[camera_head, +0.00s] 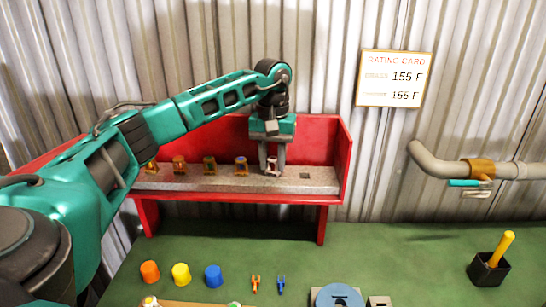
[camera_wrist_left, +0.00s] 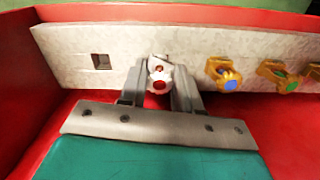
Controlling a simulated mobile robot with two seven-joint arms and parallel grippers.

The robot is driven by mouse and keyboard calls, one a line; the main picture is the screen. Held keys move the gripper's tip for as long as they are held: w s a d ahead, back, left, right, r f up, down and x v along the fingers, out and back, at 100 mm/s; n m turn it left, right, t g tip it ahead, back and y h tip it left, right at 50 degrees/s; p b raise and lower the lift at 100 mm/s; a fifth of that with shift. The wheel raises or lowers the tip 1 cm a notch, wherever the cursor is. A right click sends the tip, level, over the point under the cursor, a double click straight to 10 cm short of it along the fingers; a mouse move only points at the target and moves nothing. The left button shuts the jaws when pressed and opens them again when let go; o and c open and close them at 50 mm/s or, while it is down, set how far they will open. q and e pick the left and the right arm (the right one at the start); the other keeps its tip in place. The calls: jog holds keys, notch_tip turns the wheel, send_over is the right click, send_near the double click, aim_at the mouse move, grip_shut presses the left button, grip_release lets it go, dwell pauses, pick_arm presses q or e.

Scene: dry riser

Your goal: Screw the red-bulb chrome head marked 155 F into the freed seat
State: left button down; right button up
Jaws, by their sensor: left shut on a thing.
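The chrome head with a red bulb (camera_wrist_left: 159,78) is between the fingers of my left gripper (camera_wrist_left: 158,90). In the head view my left gripper (camera_head: 272,164) points down at the grey rack bar (camera_head: 322,182) on the red shelf and is shut on this chrome head (camera_head: 272,165). The head is at the bar; I cannot tell whether it sits in it or is just clear of it. A marking on the head is not readable. An empty square hole (camera_wrist_left: 101,62) shows in the bar beside it. My right gripper is not in view.
Several brass heads (camera_head: 241,166) stand in the bar, the nearest with a blue bulb (camera_wrist_left: 229,83). The red shelf's side wall (camera_head: 344,150) is close by. A pipe with a brass fitting (camera_head: 481,169) is right. Coloured cups (camera_head: 181,274) stand on the green bench.

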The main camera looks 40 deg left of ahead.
pick_arm(q)
jog(key=shift+m, duration=0.5)
jog(key=m, duration=0.5)
jog(key=shift+m, duration=0.3)
jog(key=c, duration=0.8)
grip_release()
